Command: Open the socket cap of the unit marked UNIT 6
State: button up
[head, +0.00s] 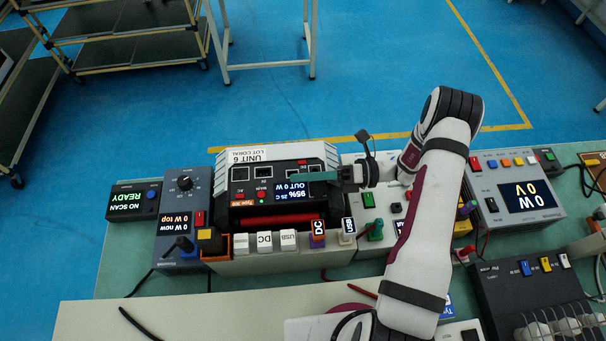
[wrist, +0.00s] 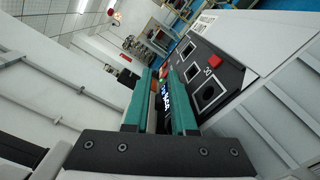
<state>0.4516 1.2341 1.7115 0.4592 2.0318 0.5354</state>
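The unit marked UNIT 6 (head: 320,152) stands on the bench with a black socket panel, a lit screen reading 95%, 25 C, OUT 0 W, and a red front bar.
A row of plug blocks (head: 264,241) lines the ledge in front of the unit. A blue-grey meter (head: 184,208) and a scanner box (head: 133,203) reading READY stand left. A white device (head: 364,214) and a power meter (head: 481,189) stand right.

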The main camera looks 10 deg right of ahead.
aim_at(305, 192)
jog(key=shift+a, duration=0.15)
grip_shut()
dwell(0.4)
jog(key=n, duration=0.2)
jog(key=s+r+n, duration=0.1)
jog(key=n, duration=0.1)
jog(key=shift+s+r+n, duration=0.15)
jog(key=shift+r+n, duration=0.05)
jog(key=shift+n, duration=0.1)
jog(key=n, duration=0.1)
jog(key=s+n, duration=0.1)
jog(key=n, duration=0.2)
jog(key=shift+s+r+n, duration=0.3)
jog(key=shift+s+r, duration=0.05)
jog(key=shift+s+n, duration=0.4)
jog(key=shift+n, duration=0.6)
jog(key=shift+s+n, duration=0.4)
jog(key=shift+n, duration=0.6)
